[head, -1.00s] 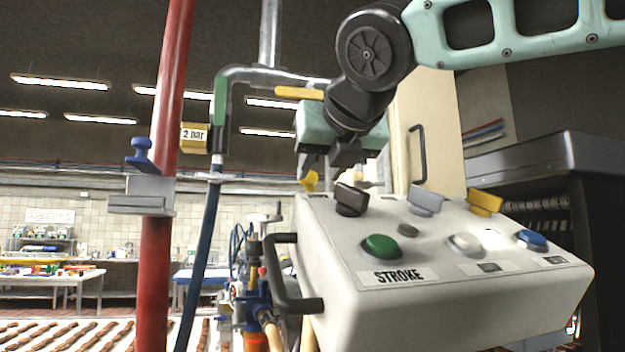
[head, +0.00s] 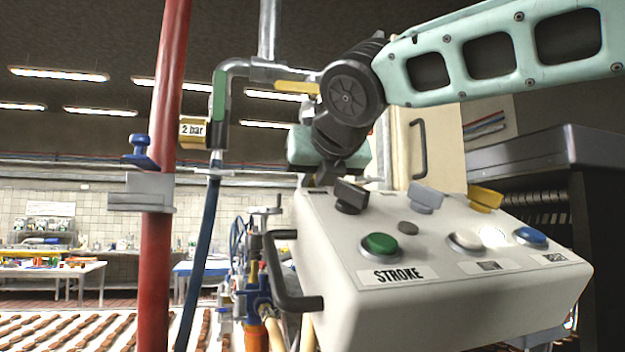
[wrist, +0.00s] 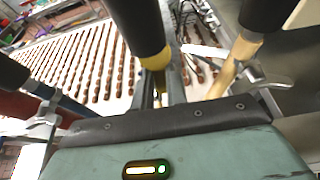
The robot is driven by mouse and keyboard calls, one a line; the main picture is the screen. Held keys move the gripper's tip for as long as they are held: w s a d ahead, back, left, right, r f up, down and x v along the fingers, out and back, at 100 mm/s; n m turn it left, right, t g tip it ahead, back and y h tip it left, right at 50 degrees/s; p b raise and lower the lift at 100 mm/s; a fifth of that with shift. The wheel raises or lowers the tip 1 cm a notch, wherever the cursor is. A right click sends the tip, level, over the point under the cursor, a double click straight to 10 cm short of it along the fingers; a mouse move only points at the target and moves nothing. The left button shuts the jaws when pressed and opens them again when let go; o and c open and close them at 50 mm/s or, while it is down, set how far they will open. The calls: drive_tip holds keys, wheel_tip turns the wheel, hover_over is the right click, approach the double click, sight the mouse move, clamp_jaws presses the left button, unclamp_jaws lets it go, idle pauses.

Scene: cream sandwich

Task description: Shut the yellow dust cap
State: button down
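A yellow cap-like flap (head: 487,199) stands tilted up at the right back of the white control box (head: 440,290), above the blue button. A small yellow piece seen earlier near my fingers is now hidden in the head view. My gripper (head: 325,178) is low behind the box's back left edge, close to the black flap (head: 351,194) and far left of the yellow flap. The wrist view shows a yellow part (wrist: 157,60) below a dark cylinder, in front of the gripper; I cannot tell if it is a dust cap. My fingertips and any hold are unclear.
A grey flap (head: 426,198) stands between the black and yellow ones. Green (head: 380,244), white and blue buttons line the box's front. A black handle (head: 285,270) juts from its left side. A red pipe (head: 167,180) and blue hose (head: 205,250) stand left.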

drive_tip(key=shift+r+p, duration=0.25)
drive_tip(key=shift+p, duration=0.05)
drive_tip(key=r+g+p, duration=0.1)
drive_tip(key=p, duration=0.5)
drive_tip(key=shift+s, duration=0.15)
drive_tip(key=shift+f, duration=0.25)
drive_tip(key=c, duration=1.4)
unclamp_jaws()
drive_tip(key=shift+f, duration=0.1)
